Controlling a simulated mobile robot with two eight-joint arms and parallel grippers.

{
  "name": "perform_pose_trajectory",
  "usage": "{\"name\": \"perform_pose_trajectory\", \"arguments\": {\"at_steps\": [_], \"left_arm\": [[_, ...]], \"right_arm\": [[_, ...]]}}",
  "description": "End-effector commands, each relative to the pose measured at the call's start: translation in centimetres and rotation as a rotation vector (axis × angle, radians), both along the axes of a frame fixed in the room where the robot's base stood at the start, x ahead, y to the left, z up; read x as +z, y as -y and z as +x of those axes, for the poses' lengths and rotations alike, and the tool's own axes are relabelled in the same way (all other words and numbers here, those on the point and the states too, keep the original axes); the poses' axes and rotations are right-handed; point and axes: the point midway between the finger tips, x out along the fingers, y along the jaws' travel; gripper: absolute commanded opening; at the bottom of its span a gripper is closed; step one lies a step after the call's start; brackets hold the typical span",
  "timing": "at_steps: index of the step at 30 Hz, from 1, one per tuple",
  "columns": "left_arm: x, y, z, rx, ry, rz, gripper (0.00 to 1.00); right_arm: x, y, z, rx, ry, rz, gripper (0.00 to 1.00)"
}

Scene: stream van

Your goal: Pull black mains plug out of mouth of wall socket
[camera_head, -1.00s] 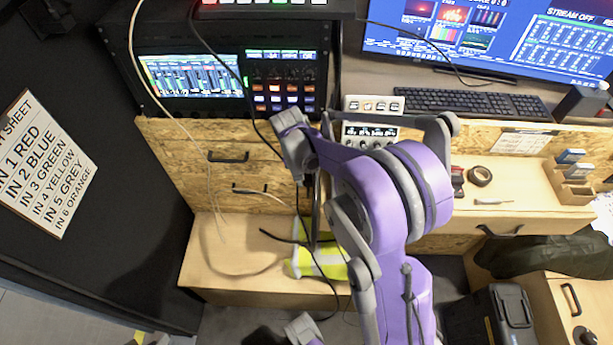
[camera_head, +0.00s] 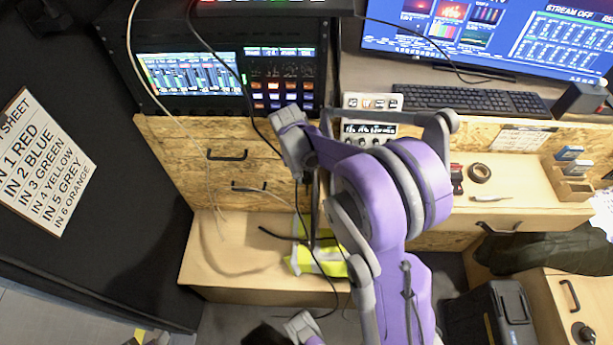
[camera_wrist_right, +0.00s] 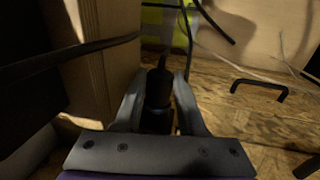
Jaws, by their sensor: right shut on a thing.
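The black mains plug (camera_wrist_right: 158,88) is between the two grey fingers of my right gripper (camera_wrist_right: 158,100) in the right wrist view. The fingers are shut on it, and a dark cable runs from its far end. In the head view my right gripper (camera_head: 304,176) is beside the wooden drawer unit, above the bench, largely covered by its own wrist. The plug cannot be made out there. I cannot make out the mouth of the wall socket in either view, so whether the plug is still in it cannot be told.
Drawers with black handles (camera_head: 228,155) are left of the right gripper. A yellow vest (camera_head: 318,260) and loose cables lie on the low wooden bench (camera_head: 215,270). A mixer screen (camera_head: 190,73), keyboard (camera_head: 470,101) and monitor (camera_head: 490,30) stand behind.

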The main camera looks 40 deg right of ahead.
Motion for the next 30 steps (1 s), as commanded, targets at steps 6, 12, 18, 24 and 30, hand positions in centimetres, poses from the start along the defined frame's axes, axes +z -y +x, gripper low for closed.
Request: {"name": "perform_pose_trajectory", "arguments": {"at_steps": [6,12,18,24,30], "left_arm": [[0.0,0.0,0.0,0.000,0.000,0.000,0.50],[0.0,0.0,0.0,0.000,0.000,0.000,0.50],[-0.1,0.0,0.0,0.000,0.000,0.000,0.50],[-0.1,0.0,0.0,0.000,0.000,0.000,0.50],[-0.1,0.0,0.0,0.000,0.000,0.000,0.50]], "right_arm": [[0.0,-0.3,-0.3,0.000,0.000,0.000,0.00],[0.0,-0.6,-0.7,0.000,0.000,0.000,0.00],[0.0,-1.0,-1.1,0.000,0.000,0.000,0.00],[0.0,-1.3,-1.5,0.001,0.000,0.000,0.00],[0.0,-1.6,-1.9,0.001,0.000,0.000,0.00]]}}
